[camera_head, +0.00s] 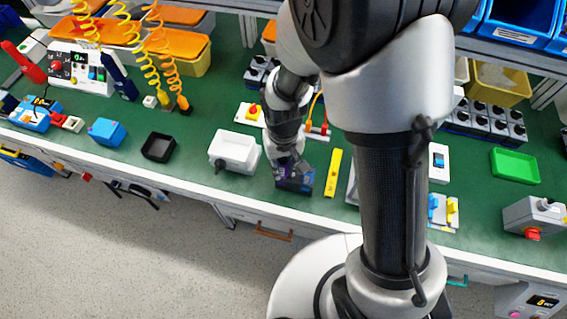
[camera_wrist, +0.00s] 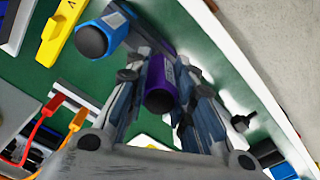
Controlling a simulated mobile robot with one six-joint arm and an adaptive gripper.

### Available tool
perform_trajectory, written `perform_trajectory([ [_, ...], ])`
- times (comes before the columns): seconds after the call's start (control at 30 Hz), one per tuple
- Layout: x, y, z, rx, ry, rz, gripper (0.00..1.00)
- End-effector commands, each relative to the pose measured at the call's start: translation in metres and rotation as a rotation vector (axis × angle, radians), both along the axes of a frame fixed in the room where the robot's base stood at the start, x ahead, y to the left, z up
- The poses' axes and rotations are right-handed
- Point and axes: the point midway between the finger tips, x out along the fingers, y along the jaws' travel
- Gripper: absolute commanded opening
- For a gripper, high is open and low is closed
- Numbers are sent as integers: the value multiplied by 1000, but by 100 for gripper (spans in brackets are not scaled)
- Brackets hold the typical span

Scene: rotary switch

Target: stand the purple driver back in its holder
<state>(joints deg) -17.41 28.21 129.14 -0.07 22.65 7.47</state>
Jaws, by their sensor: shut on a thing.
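The purple driver (camera_wrist: 162,75) is between the fingers of my gripper (camera_wrist: 160,100) in the wrist view, its dark round end toward the camera. My gripper is shut on it. In the head view my gripper (camera_head: 289,166) is low over the front of the green bench, and only a little purple of the driver (camera_head: 281,171) shows. A blue piece with a dark round end (camera_wrist: 97,38) is close beside the fingers in the wrist view; a dark blue block (camera_head: 298,182) shows there in the head view. I cannot tell for sure which part is the holder, or whether the driver touches it.
A yellow bar (camera_head: 333,172) lies just right of my gripper. A white box (camera_head: 234,152) with a dark knob stands to its left. A black tray (camera_head: 158,147) is farther left. The bench's front edge (camera_head: 240,197) is close. Bare green bench shows around the black tray.

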Motion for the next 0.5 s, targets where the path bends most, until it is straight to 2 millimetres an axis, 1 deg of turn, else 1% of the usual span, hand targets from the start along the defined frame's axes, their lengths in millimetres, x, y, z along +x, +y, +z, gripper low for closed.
perform_trajectory([
  [0.3, 0, 0, -11, 0, 0, 0, 0],
  [0.33, 0, 0, -10, 0, 0, 0, 24],
  [0.5, 0, 0, -9, 0, 0, 0, 35],
])
